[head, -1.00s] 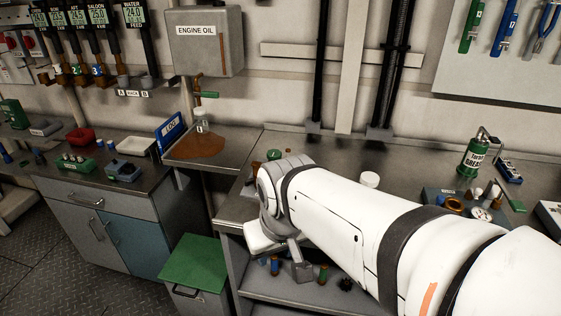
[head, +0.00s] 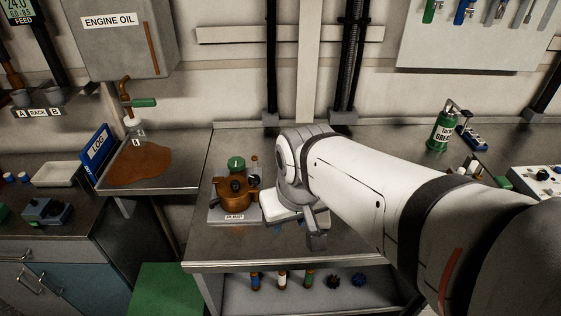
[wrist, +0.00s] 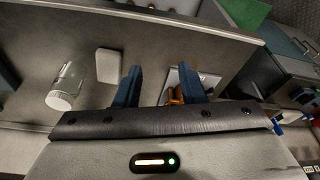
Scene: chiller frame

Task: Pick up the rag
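I cannot make out a rag for certain in either view. In the wrist view a pale, flat, rounded block (wrist: 108,66) lies on the bench just left of my gripper's left finger; I cannot tell whether it is a folded rag. My gripper (wrist: 159,68) has its two blue fingers apart, with bare bench showing between their tips. In the head view my wrist hides most of the gripper and the bench behind it. The brown pump (head: 236,190) stands just left of my wrist and shows beside the right finger in the wrist view (wrist: 174,96).
A clear jar (wrist: 67,87) lies or stands left of the pale block. A brown spill (head: 150,165) covers the tray below the engine oil tank (head: 120,40). A green grease can (head: 440,132) stands at the back right.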

